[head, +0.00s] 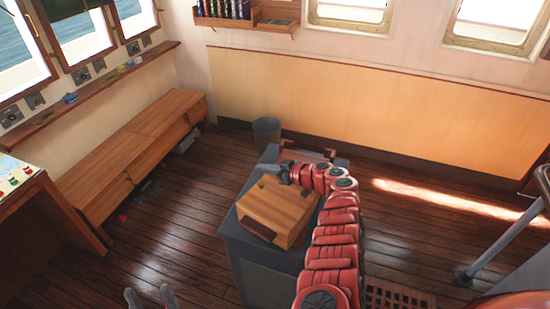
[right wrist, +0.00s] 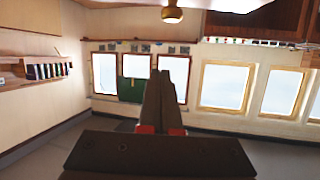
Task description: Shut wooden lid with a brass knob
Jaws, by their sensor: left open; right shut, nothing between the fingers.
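A light wooden box with a plank-like lid (head: 277,204) sits on a dark grey cabinet (head: 262,280) in the head view. A small knob-like spot (head: 262,185) shows near its left edge; I cannot make out brass there. A dark strip lies along its near left edge. I cannot tell whether the lid is fully down. My right gripper (head: 285,168) is shut and empty at the far side of the box, with the red arm passing along the box's right. Its shut fingers show in the right wrist view (right wrist: 163,85). My left gripper (head: 150,297) is open and empty at the bottom edge, apart from the box.
A grey bin (head: 267,132) stands behind the cabinet by the wall. A long wooden bench (head: 140,145) runs along the left wall. A console (head: 35,205) is at the left edge and a metal rail (head: 500,245) at the right.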

